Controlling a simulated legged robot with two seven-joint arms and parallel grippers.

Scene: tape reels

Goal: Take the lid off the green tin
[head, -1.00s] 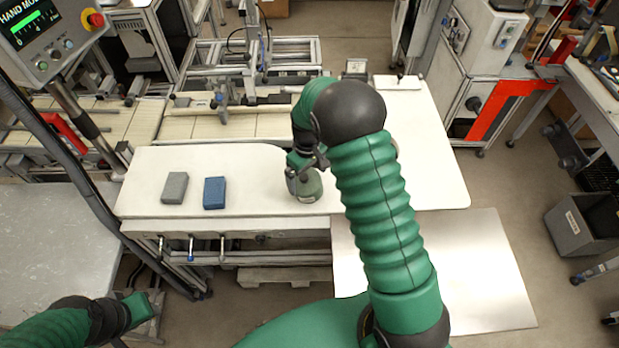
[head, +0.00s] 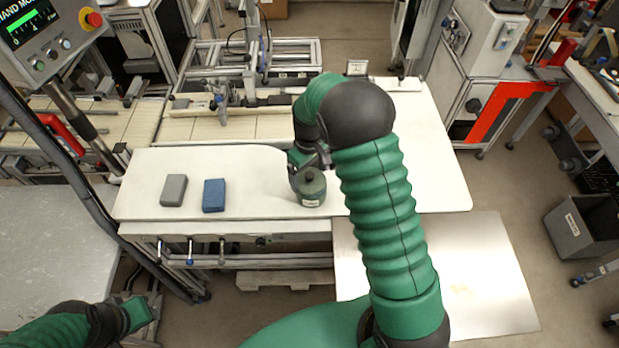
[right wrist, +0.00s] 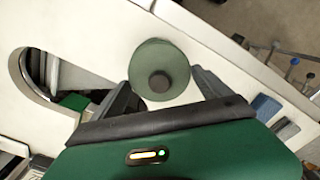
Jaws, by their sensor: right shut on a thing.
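The green tin (head: 312,199) stands upright near the front edge of the white table, with a pale label on its side. Its round green lid (right wrist: 163,58) shows from above in the right wrist view, with a dark knob in the middle. My right gripper (head: 310,174) is at the top of the tin, shut on the lid, one finger on each side. In the right wrist view my right gripper (right wrist: 162,79) spans the lid. Whether the lid is clear of the tin I cannot tell. My left gripper (head: 143,306) hangs low at left, away from the table; its jaws are unclear.
A grey block (head: 174,190) and a blue block (head: 214,196) lie left of the tin on the white table (head: 240,165). A metal frame (head: 290,50) stands behind. The table is clear right of my arm. A dark bin (head: 575,228) stands on the floor at right.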

